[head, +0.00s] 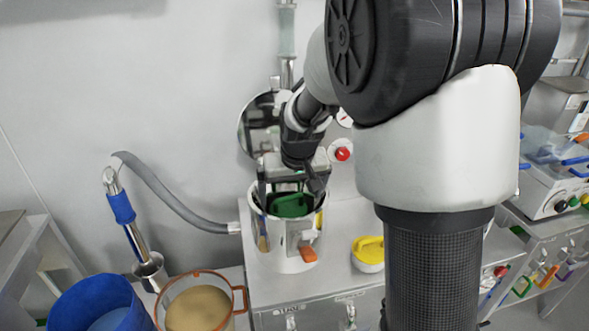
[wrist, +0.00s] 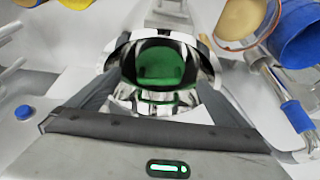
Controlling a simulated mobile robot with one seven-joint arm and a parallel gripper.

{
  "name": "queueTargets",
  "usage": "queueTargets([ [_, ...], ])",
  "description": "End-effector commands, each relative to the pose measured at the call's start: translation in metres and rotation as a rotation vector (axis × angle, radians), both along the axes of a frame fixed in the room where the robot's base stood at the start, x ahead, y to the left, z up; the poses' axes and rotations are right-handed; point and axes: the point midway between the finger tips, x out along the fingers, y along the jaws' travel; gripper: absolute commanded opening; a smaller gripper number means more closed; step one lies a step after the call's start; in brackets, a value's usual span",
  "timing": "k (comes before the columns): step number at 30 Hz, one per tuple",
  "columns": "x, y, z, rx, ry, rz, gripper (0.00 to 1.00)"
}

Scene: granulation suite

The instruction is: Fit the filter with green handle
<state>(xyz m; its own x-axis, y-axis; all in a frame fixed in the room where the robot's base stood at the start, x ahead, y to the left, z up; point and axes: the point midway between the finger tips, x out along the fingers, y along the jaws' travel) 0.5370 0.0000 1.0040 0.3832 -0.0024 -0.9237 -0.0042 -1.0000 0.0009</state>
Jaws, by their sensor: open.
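In the wrist view the green part (wrist: 160,66) sits inside a shiny metallic rim, roughly centred below my gripper. The filter body under it is mostly hidden, so I cannot tell how it is seated. My gripper (head: 291,190) is over the vessel's mouth, with its fingers apart on either side of the green handle. I see nothing held between them.
A container of tan material (head: 198,309) and a blue tub (head: 95,303) stand at lower left. A grey hose (head: 170,196) runs to the bench from the left. A red button (head: 342,154) is on the equipment behind.

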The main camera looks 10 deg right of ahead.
Motion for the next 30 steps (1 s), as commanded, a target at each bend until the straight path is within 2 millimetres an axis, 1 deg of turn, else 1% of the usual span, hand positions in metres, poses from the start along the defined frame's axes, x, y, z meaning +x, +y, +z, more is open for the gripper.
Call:
queueTargets([
  [1, -0.004, 0.000, 0.016, 0.001, -0.006, 0.001, 0.99],
  [3, -0.011, 0.000, 0.032, 0.000, -0.005, 0.002, 0.99],
  [9, -0.028, 0.000, 0.072, 0.000, -0.004, 0.001, 0.99],
  [12, -0.034, 0.000, 0.085, 0.000, -0.003, 0.001, 0.99],
  [15, -0.038, 0.000, 0.094, 0.000, -0.002, 0.001, 0.99],
  [18, -0.040, 0.000, 0.098, -0.001, -0.002, 0.001, 0.99],
  [28, -0.041, 0.000, 0.099, -0.001, -0.001, 0.001, 0.99],
  [30, -0.044, 0.000, 0.104, 0.001, -0.003, 0.000, 0.99],
])
